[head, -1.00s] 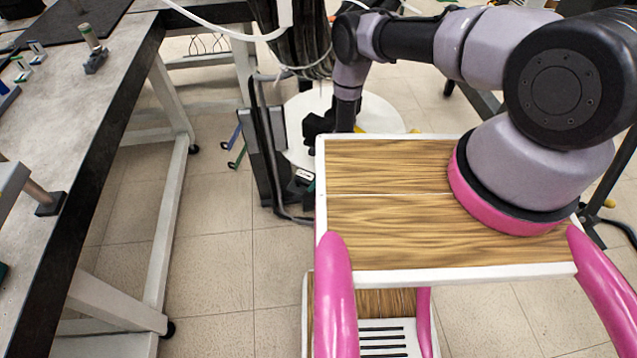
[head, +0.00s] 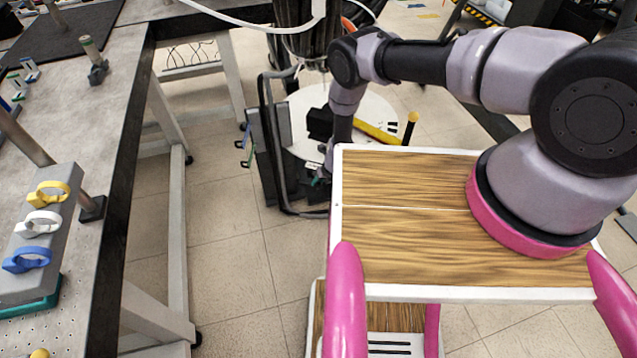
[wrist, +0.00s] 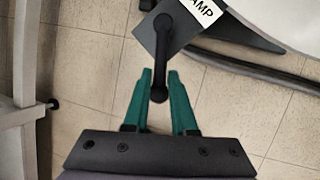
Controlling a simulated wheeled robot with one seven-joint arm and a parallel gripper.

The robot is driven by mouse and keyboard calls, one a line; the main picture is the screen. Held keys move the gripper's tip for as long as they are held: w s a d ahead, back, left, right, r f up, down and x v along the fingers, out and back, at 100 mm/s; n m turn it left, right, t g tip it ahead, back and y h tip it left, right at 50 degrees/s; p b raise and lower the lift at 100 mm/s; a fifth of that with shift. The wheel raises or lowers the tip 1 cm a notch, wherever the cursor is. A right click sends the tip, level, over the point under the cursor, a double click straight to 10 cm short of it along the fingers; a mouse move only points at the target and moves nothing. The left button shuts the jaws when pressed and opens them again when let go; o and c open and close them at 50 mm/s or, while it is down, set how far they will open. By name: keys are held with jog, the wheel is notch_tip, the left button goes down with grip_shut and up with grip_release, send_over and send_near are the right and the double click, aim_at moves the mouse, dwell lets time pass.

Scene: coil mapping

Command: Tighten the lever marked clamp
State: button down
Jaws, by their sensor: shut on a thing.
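In the wrist view a black lever (wrist: 164,60) runs from a round pivot on a dark grey square plate (wrist: 148,40) down to a knob between my fingers. In the head view my arm reaches down beside the dark upright frame (head: 268,150); the fingers and lever are too small and hidden there to make out.
A workbench (head: 105,150) at left holds a grey block (head: 45,240) with yellow, white and blue rings. A round white base (head: 370,105) lies behind. Floor between bench and cart is clear.

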jog(key=shift+s+d+f, duration=0.1)
jog(key=shift+s+f, duration=0.2)
jog(key=shift+s, duration=0.3)
jog(key=c, duration=0.8)
grip_release()
jog(key=shift+c, duration=0.2)
jog(key=shift+o, duration=0.4)
jog(key=shift+w+r, duration=0.2)
jog(key=shift+w, duration=0.05)
jog(key=v, duration=1)
jog(key=shift+s+r, duration=0.2)
jog(key=shift+r, duration=0.1)
